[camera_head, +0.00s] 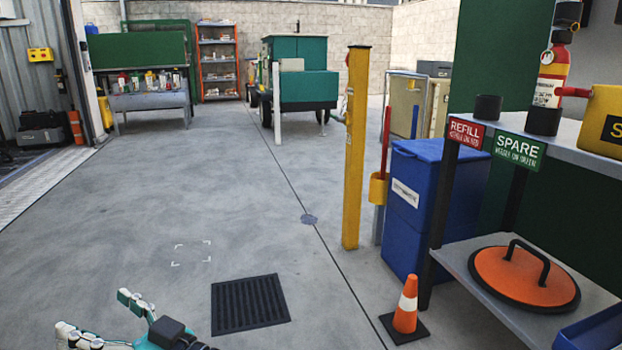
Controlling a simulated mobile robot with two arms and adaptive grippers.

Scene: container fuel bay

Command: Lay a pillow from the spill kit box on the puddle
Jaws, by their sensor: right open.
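My right gripper (98,316) is at the bottom left, with its fingers spread apart and nothing between them. It is over the floor, left of a black drain grate. A yellow box (604,122) with a black label starting with "S" stands on the shelf top at the right edge, cut off by the frame; it may be the spill kit box. No pillow shows. My left gripper is out of view.
The drain grate (250,303) lies flat in the floor. An orange cone (406,305), a blue bin (413,212) and a yellow post (355,150) stand at the right. An orange lid (520,277) lies on the lower shelf. The floor at centre left is clear, with white corner marks.

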